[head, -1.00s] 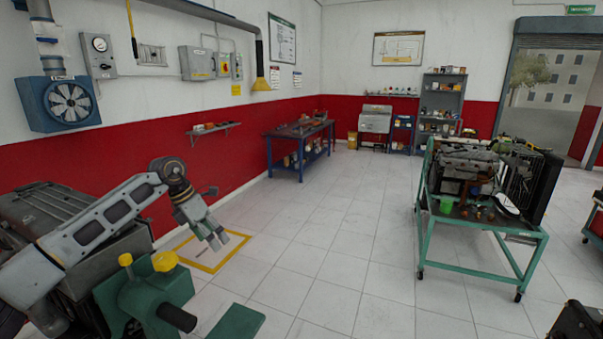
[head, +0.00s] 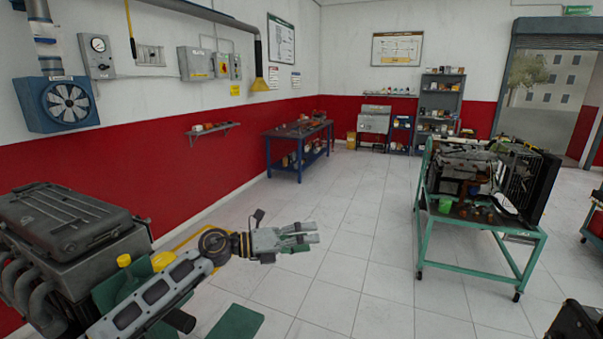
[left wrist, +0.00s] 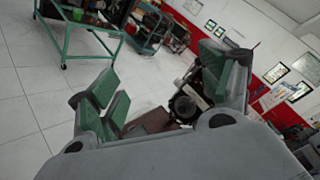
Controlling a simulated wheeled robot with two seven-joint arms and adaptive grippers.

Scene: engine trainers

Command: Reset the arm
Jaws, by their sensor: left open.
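My left arm (head: 155,297) comes in from the lower left of the head view and passes in front of a green stand with yellow knobs. My left gripper (head: 312,238) points right over the bare floor, open and empty. In the left wrist view the two fingers of my left gripper (left wrist: 165,95) are spread apart, with nothing held between them. My right gripper does not show in the head view.
A grey engine (head: 70,225) stands at the left by the red wall. A green engine trainer cart (head: 480,233) stands at the right. A blue workbench (head: 298,140) is at the back. The tiled floor between (head: 350,270) is clear.

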